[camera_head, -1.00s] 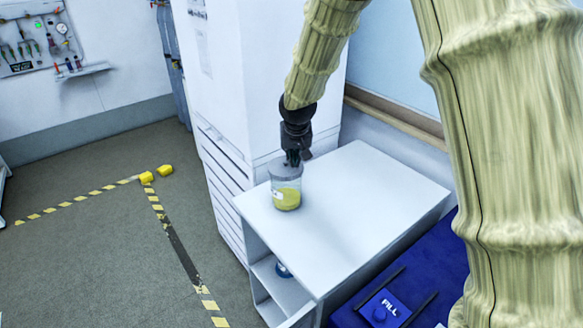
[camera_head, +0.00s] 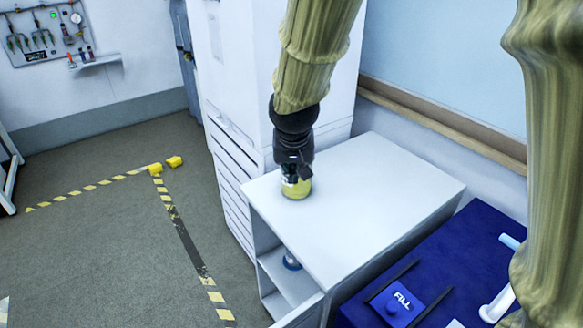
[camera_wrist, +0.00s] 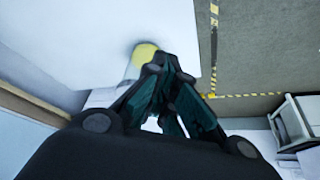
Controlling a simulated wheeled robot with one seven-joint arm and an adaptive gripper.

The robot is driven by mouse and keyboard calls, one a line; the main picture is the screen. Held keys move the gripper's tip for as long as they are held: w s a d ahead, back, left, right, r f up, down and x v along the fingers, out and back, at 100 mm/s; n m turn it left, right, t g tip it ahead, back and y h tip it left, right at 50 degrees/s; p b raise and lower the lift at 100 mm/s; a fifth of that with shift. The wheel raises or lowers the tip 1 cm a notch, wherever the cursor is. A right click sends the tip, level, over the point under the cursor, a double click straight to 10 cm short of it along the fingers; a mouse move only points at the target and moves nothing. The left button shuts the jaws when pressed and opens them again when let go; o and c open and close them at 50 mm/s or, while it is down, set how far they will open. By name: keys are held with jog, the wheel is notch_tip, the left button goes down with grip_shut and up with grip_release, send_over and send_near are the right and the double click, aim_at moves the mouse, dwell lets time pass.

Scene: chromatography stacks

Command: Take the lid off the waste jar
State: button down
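The waste jar (camera_head: 297,188) stands on the white cabinet near its left back corner, with yellow contents showing. My gripper (camera_head: 292,176) is in front of the jar's upper part in the head view and hides it. In the wrist view the jar's yellow part (camera_wrist: 145,55) shows just beyond my fingertips (camera_wrist: 168,64). The fingers come together at the tips, and I see nothing held between them. I cannot make out the lid in either view, nor tell whether the fingers touch the jar.
The white cabinet top (camera_head: 375,195) is clear to the right of the jar. A tall white cabinet (camera_head: 240,90) stands close behind. Striped tape (camera_head: 90,187) marks the open floor at left.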

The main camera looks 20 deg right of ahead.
jog(key=shift+s, duration=0.1)
jog(key=shift+c, duration=2.2)
grip_release()
